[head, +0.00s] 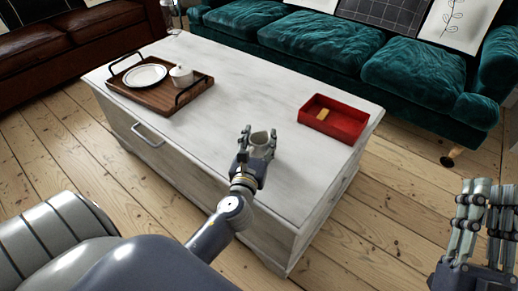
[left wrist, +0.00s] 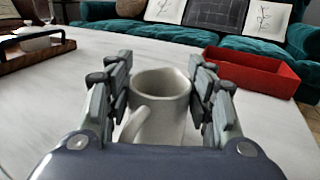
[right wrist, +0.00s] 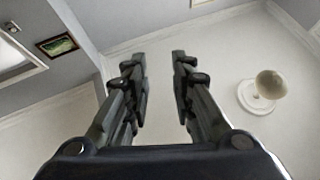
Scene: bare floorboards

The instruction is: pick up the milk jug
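A pale grey jug (head: 260,138) with a handle stands upright on the white chest near its front edge. In the left wrist view the jug (left wrist: 161,100) is between the fingers, its handle towards the wrist. My left gripper (head: 258,141) is open, with one finger on each side of the jug.
A red box (head: 350,130) with a small tan block (head: 322,114) in it is right of the jug. A wooden tray (head: 150,98) with a white plate (head: 145,75) and a white lidded pot (head: 181,76) is at the chest's far left. The chest top (head: 230,80) between is clear.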

